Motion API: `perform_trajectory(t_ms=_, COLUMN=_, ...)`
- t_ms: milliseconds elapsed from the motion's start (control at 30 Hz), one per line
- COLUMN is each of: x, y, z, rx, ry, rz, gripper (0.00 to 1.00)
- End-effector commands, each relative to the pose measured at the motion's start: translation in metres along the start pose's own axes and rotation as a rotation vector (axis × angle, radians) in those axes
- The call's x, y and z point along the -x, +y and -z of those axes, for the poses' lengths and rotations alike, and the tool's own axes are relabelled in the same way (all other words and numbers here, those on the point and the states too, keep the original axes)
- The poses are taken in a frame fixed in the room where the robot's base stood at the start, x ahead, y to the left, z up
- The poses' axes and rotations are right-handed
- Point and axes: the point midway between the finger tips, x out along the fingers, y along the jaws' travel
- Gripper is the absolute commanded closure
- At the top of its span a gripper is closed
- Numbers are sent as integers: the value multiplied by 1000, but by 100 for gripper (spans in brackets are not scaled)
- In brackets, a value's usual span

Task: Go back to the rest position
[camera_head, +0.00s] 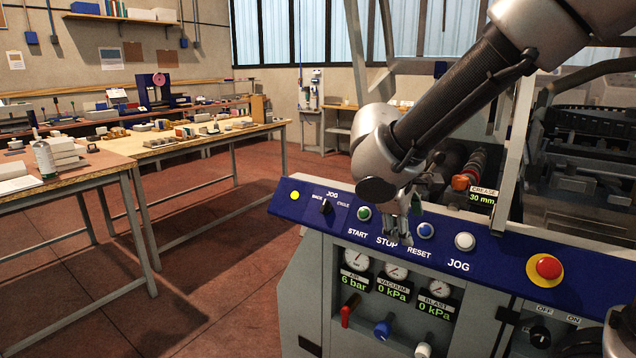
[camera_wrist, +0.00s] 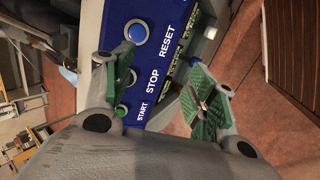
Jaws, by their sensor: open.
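My gripper (camera_head: 403,232) hangs in front of the blue control panel (camera_head: 305,212), over the STOP label. In the wrist view its green-padded fingers (camera_wrist: 160,88) are spread apart with nothing between them. The green START button (camera_head: 364,213) is just left of the gripper and the blue RESET button (camera_head: 425,230) just right of it. Both also show in the wrist view, green (camera_wrist: 121,110) and blue (camera_wrist: 137,32). I cannot tell whether a fingertip touches the panel.
A white JOG button (camera_head: 465,241) and a red emergency button (camera_head: 545,267) are farther right. Gauges (camera_head: 396,271) and valve knobs (camera_head: 383,329) sit below. A glass-framed machine stands behind my arm. Workbenches (camera_head: 110,165) are at left, with open red floor (camera_head: 215,260) between.

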Motion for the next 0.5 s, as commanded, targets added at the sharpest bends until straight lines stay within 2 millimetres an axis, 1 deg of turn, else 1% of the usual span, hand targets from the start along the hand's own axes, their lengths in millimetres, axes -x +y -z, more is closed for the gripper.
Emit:
perform_trajectory(t_ms=33, x=1, y=4, z=-41, rx=-90, ry=-27, rz=78, gripper=43)
perform_trajectory(t_ms=67, x=1, y=1, z=-65, rx=-146, ry=-40, rz=133, gripper=43)
perform_trajectory(t_ms=100, x=4, y=-4, z=-94, rx=-224, ry=-48, rz=204, gripper=43)
perform_trajectory(t_ms=200, x=15, y=-22, z=-153, rx=-434, ry=-25, rz=360, gripper=43)
perform_trajectory(t_ms=300, x=30, y=-36, z=-191, rx=-659, ry=36, rz=457, gripper=43)
perform_trajectory(t_ms=367, x=38, y=-39, z=-208, rx=-787, ry=75, rz=478, gripper=43)
perform_trajectory(t_ms=400, x=43, y=-38, z=-218, rx=-859, ry=100, rz=475, gripper=43)
perform_trajectory(t_ms=500, x=52, y=-29, z=-243, rx=-975, ry=140, rz=425, gripper=43)
